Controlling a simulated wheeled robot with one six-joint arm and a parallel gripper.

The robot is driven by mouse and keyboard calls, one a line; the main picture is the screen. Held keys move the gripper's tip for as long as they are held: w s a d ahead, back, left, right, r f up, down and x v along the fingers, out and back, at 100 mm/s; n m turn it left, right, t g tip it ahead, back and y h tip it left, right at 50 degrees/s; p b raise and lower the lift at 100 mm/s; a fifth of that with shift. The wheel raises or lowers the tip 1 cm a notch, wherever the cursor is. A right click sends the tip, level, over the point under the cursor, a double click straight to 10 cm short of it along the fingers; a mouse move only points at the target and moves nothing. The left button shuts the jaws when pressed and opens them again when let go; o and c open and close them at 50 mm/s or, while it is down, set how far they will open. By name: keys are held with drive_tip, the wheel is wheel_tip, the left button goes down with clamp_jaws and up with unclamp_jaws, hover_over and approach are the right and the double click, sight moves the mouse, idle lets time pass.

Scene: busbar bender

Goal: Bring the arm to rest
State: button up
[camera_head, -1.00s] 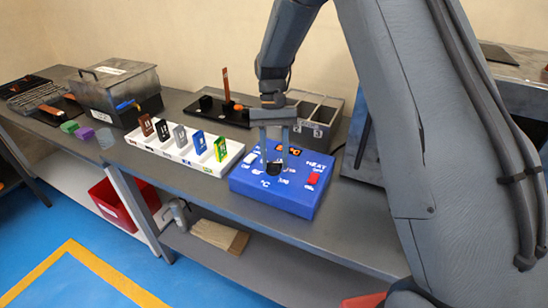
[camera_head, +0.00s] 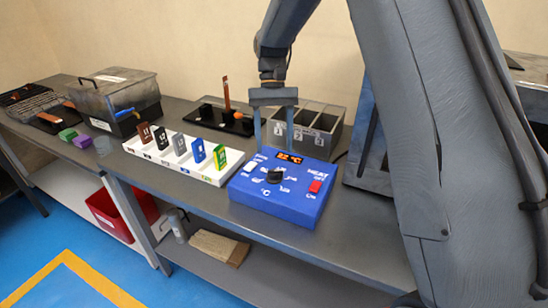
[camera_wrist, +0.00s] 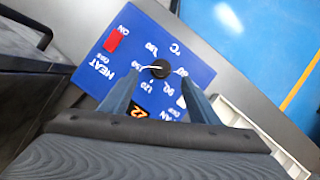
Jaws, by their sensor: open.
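My gripper (camera_head: 273,128) is open and empty, with its two fingers pointing down above the back edge of a blue control box (camera_head: 262,205). In the wrist view my gripper (camera_wrist: 160,92) has its fingers apart, with the blue box (camera_wrist: 190,62) beyond them. The box carries a black knob (camera_head: 274,176), a red HEAT switch (camera_head: 315,187), a white switch (camera_head: 249,167) and a lit orange display (camera_head: 289,157). The knob (camera_wrist: 160,69) also shows between the fingertips in the wrist view. The fingers appear clear of the box.
A white rack (camera_head: 170,160) with several coloured tags stands left of the box. Behind are a grey three-part bin (camera_head: 318,125) and a black stand with an upright copper strip (camera_head: 227,95). Bare bench lies in front.

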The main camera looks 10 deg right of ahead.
drive_tip(key=shift+w+r, duration=0.2)
drive_tip(key=shift+r, duration=0.3)
drive_tip(key=s+d+f+t, duration=0.2)
drive_tip(key=s+d, duration=0.3)
drive_tip(key=s, duration=0.5)
drive_tip(key=s+d+f+t, duration=0.2)
drive_tip(key=s+d, duration=0.3)
drive_tip(key=s, duration=0.6)
drive_tip(key=shift+f+n+t+b, duration=0.3)
drive_tip(key=shift+f+n+t, duration=0.1)
drive_tip(key=shift+t, duration=0.5)
